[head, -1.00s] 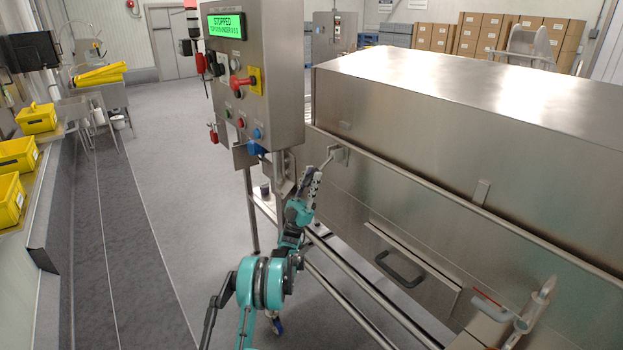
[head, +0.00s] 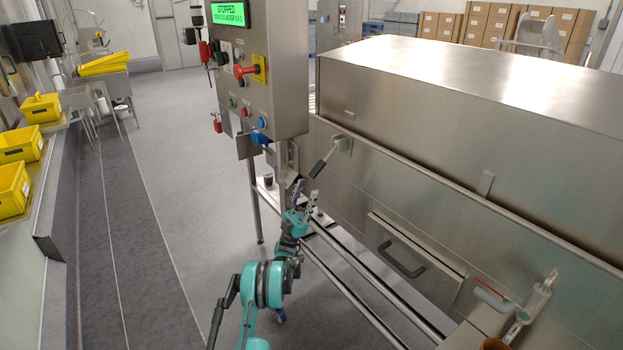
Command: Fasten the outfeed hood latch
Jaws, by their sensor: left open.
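A latch (head: 342,145) sits on the near side of the steel hood (head: 470,85), at its left end beside the control panel. Its lever with a dark grip (head: 318,168) slants down and left from the bracket. My left gripper (head: 306,192) is open and empty just below the grip, apart from it as far as I can tell. I cannot tell from the picture which is the outfeed latch, or whether either is fastened.
The control panel (head: 285,70) reads STOPPED and stands close above my left gripper. A drawer-like panel with a dark handle (head: 401,261) and steel rails (head: 350,280) lie to the right and below. Yellow bins (head: 18,147) line the left wall. The floor between is clear.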

